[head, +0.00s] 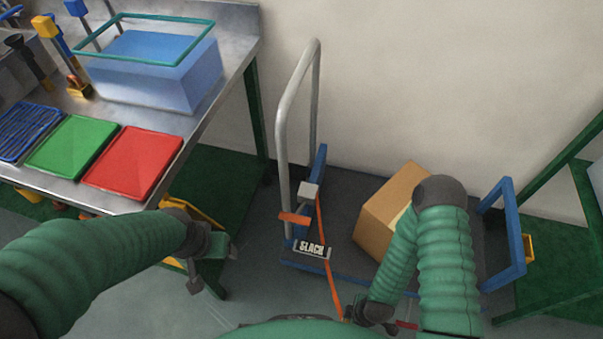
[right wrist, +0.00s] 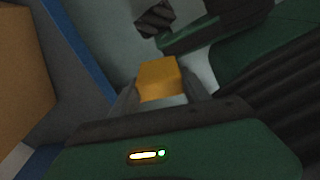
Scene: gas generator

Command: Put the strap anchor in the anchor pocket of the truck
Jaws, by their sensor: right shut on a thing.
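The truck (head: 340,190) has a dark deck, blue edges and a grey hoop handle. An orange strap (head: 334,285) runs from its left end, past a "SLACK" label (head: 312,248), down toward my right gripper (head: 372,313). In the right wrist view (right wrist: 158,92), this gripper is shut on an orange-yellow block (right wrist: 160,78), which appears to be the strap anchor. It is outside the truck's near blue edge (right wrist: 78,50). The head view hides most of the block. I cannot make out the anchor pocket. My left gripper (head: 212,260) is left of the truck; its jaw opening is unclear.
A cardboard box (head: 385,215) sits on the deck beside my right arm. A blue frame (head: 513,235) stands at the truck's right end. A metal table (head: 225,50) at left holds a blue bin (head: 160,75) and red, green and blue trays. A green-framed stand (head: 560,180) is at right.

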